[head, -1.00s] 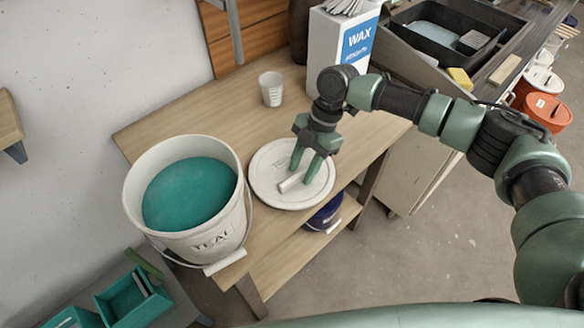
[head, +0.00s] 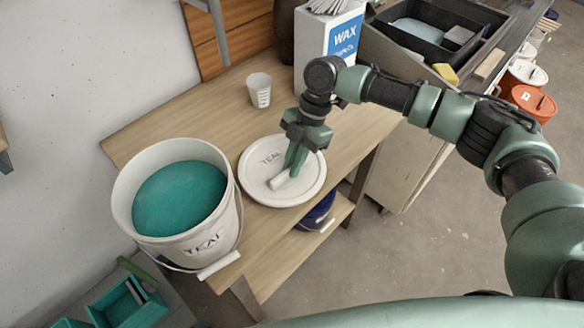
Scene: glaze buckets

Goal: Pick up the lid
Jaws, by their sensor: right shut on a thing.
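The lid (head: 306,187) is a round off-white disc marked TEAL, with a small white bar handle (head: 279,180) on top. It lies on the wooden table beside the bucket, and I see no clear gap under it. My right gripper (head: 291,172) reaches down over the lid, its green fingers shut on the handle, which sticks out to the lower left. The bucket (head: 226,232), labelled TEAL, stands open on the left with teal glaze (head: 180,198) inside. My left gripper is not in view.
A white measuring cup (head: 260,91) stands behind the lid. A white WAX box (head: 325,45) stands at the table's back right. A dark blue bucket (head: 318,213) sits on the shelf below. Teal bins (head: 130,304) are at lower left. Table around the cup is clear.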

